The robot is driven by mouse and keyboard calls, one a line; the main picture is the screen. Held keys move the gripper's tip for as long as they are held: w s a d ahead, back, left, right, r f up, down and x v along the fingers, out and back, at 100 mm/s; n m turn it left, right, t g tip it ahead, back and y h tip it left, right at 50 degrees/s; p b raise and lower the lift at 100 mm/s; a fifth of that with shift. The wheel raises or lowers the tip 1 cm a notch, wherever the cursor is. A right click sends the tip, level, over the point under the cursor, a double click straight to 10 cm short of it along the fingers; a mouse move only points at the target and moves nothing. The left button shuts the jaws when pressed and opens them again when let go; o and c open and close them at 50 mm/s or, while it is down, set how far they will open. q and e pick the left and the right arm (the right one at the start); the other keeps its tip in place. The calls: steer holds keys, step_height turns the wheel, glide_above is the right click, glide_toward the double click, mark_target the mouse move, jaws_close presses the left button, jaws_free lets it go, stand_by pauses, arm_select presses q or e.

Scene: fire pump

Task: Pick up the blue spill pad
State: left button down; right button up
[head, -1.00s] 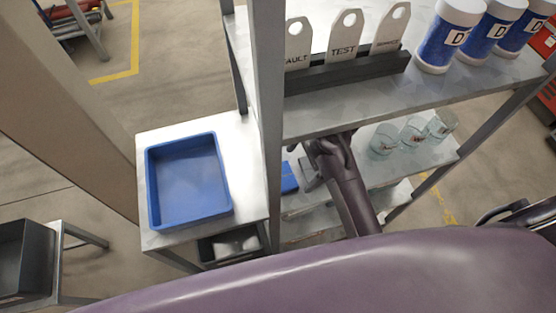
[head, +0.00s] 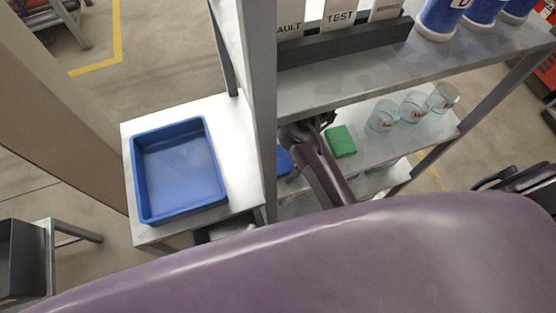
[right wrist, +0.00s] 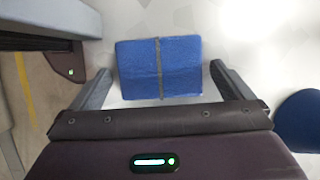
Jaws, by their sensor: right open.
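The blue spill pad (right wrist: 160,55) is a small blue block with a grey band around its middle. It lies on a pale shelf surface in the right wrist view. In the head view only a blue part of it (head: 284,161) shows, beside my right arm on the lower shelf. My right gripper (right wrist: 160,72) is open, with one finger on each side of the pad. I cannot tell how far the fingertips are above the shelf. In the head view my right gripper (head: 302,132) is partly hidden by the upper shelf. My left gripper is not in view.
A green block (head: 340,141) and several glass cups (head: 412,106) stand right of my arm on the lower shelf (head: 385,150). The upper shelf (head: 370,75) and a grey post (head: 263,100) are close. A blue tray (head: 180,218) sits on a side table (head: 240,185).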

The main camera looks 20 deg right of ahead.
mark_target(279, 162)
steer(key=c, duration=0.9)
steer(key=shift+d+r, duration=0.1)
steer(key=shift+r, duration=0.35)
steer(key=shift+s+d+r, duration=0.1)
steer(key=shift+s+r, duration=0.05)
steer(key=shift+r, duration=0.5)
steer(key=shift+s+d+r, duration=0.1)
steer(key=shift+s+r, duration=0.05)
steer(key=shift+r, duration=0.45)
steer(key=s+d, duration=0.9)
steer(key=s, duration=0.5)
steer(key=shift+s+d, duration=0.15)
steer(key=shift+d, duration=0.15)
